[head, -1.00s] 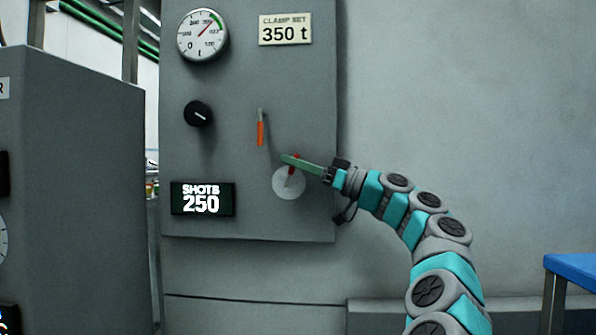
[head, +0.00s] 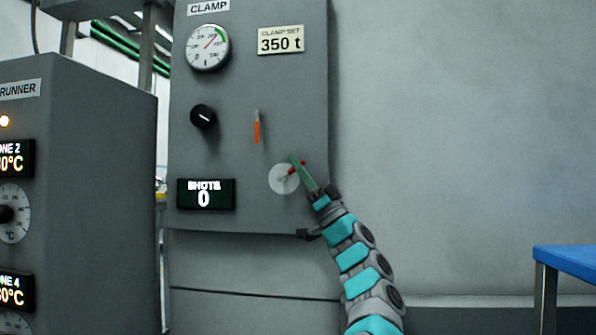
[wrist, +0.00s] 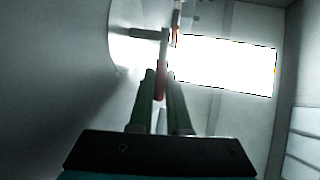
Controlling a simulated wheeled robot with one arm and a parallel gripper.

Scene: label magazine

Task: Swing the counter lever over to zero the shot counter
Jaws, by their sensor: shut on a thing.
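The counter lever (head: 291,172) is a thin arm with a red handle on a white round disc (head: 279,184), low on the right of the grey clamp panel. The lever points up and to the right. My gripper (head: 294,160) has its green fingers at the red handle. In the wrist view the red handle (wrist: 160,82) sits between the two fingers, and they are shut on it. The disc (wrist: 124,45) fills the upper left there. The shot counter display (head: 205,194), left of the disc, reads 0.
An orange-handled switch (head: 257,130) hangs above the disc. A black knob (head: 203,117), a gauge (head: 207,48) and a 350 t plate (head: 281,40) are on the same panel. A blue-topped table (head: 575,261) stands at the right. The wall between is clear.

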